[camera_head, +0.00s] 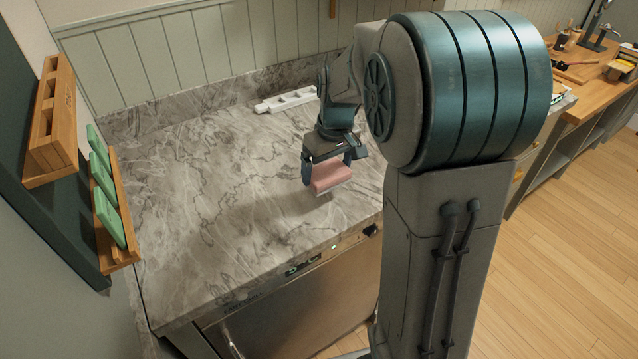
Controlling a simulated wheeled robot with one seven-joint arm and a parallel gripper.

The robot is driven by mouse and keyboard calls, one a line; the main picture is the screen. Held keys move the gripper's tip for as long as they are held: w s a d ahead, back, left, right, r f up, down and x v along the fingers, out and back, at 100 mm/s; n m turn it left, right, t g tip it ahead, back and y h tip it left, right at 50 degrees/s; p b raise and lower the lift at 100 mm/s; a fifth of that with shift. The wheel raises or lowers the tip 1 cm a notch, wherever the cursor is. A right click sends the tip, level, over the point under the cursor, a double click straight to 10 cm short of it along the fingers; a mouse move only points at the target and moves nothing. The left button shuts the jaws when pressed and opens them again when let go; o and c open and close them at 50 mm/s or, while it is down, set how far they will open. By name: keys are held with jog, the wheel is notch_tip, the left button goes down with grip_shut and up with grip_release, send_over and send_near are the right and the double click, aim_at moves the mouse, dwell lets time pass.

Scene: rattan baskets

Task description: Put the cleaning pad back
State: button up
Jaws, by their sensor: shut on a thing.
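My gripper (331,166) is shut on a pink cleaning pad (331,175) with a pale underside. It holds the pad over the front right part of the marble counter. Whether the pad touches the counter is hard to tell. A wooden wall rack (122,250) at the left holds several green pads (108,217) leaning in a row. A white slotted holder (286,100) lies at the back of the counter, partly hidden by my arm.
The marble counter (205,200) is mostly clear. A wooden box (52,130) hangs on the left wall above the rack. An appliance (300,300) sits under the counter's front edge. A cluttered wooden workbench (587,90) stands at the far right.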

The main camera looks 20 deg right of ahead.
aim_at(319, 186)
jog(key=shift+s+a+f, duration=0.1)
jog(key=shift+a+f, duration=0.2)
jog(key=shift+a, duration=0.2)
jog(key=shift+s+a+f, duration=0.1)
jog(key=shift+a+f, duration=0.15)
jog(key=shift+a, duration=0.25)
jog(key=shift+f+p, duration=0.3)
jog(key=shift+f, duration=1.8)
jog(key=o, duration=0.8)
jog(key=shift+c, duration=0.2)
jog(key=r, duration=0.4)
jog(key=s+r, duration=0.1)
jog(key=r, duration=0.3)
jog(key=s+r, duration=0.1)
jog(key=r, duration=0.2)
jog(key=shift+d+r, duration=0.25)
jog(key=shift+r, duration=0.15)
jog(key=s+f+m+t, duration=0.1)
jog(key=s+f+m, duration=0.1)
jog(key=s, duration=1.6)
jog(key=shift+s+a+f+m+h, duration=0.2)
jog(key=shift+s+a+m+h, duration=0.15)
jog(key=shift+m, duration=0.45)
